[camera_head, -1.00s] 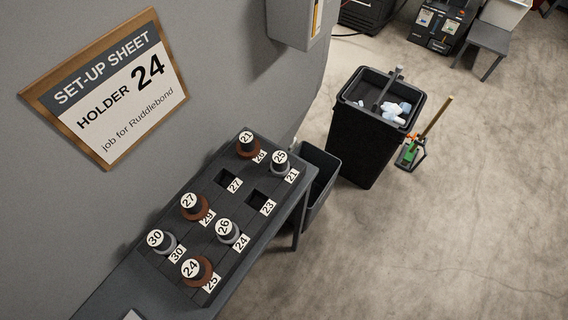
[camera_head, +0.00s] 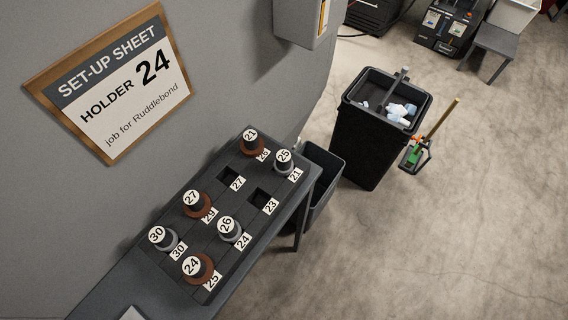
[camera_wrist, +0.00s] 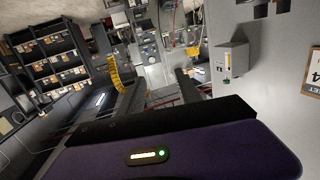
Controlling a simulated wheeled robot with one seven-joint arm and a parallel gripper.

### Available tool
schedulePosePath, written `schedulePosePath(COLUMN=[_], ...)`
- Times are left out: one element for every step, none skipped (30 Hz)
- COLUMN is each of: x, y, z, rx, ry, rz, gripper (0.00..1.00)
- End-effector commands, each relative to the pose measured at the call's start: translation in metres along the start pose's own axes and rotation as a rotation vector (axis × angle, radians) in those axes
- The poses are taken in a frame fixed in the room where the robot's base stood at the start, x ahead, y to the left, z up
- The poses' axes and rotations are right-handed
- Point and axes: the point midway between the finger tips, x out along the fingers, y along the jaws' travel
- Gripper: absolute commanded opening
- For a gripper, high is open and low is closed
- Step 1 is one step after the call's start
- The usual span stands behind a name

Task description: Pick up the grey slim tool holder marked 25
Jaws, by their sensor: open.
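The grey slim tool holder marked 25 (camera_head: 284,163) stands upright in the dark rack (camera_head: 247,189), at its far right end by the slot label 21. A brown holder marked 21 (camera_head: 250,141) stands just left of it. Grey holders marked 26 (camera_head: 230,229) and 30 (camera_head: 163,238) and brown holders marked 27 (camera_head: 195,204) and 24 (camera_head: 198,267) fill other slots. My gripper (camera_wrist: 160,92) shows in the wrist view, open and empty, with no holder in that view. It is not in the head view.
Two rack slots, labelled 27 and 23, are empty. A set-up sheet (camera_head: 110,82) on the wall reads HOLDER 24. A black bin (camera_head: 370,145) with white scraps and a smaller dark bin (camera_head: 322,180) stand beyond the rack.

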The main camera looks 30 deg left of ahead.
Motion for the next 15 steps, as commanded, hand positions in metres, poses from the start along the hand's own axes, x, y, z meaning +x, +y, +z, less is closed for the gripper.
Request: schedulePosePath(x=[0.02, 0.03, 0.042, 0.052, 0.061, 0.073, 0.082, 0.09, 0.102, 0.11, 0.118, 0.128, 0.135, 0.142, 0.151], y=[-0.012, -0.019, -0.029, -0.036, -0.044, -0.056, -0.065, -0.073, -0.086, -0.097, -0.107, -0.121, -0.132, -0.143, -0.159], z=[-0.005, -0.007, -0.009, -0.011, -0.012, -0.014, -0.015, -0.017, -0.019, -0.021, -0.022, -0.024, -0.026, -0.028, -0.03], rx=[0.003, 0.005, 0.008, 0.01, 0.012, 0.015, 0.016, 0.017, 0.018, 0.019, 0.019, 0.018, 0.016, 0.014, 0.011], ry=[0.042, 0.056, 0.071, 0.082, 0.089, 0.097, 0.102, 0.105, 0.109, 0.109, 0.108, 0.107, 0.104, 0.1, 0.092], rz=[-0.041, -0.062, -0.089, -0.11, -0.131, -0.159, -0.18, -0.2, -0.229, -0.25, -0.271, -0.299, -0.319, -0.34, -0.367], gripper=[0.41, 0.41, 0.41, 0.41, 0.41, 0.41, 0.41, 0.41, 0.41, 0.41, 0.41, 0.41, 0.41, 0.41, 0.41])
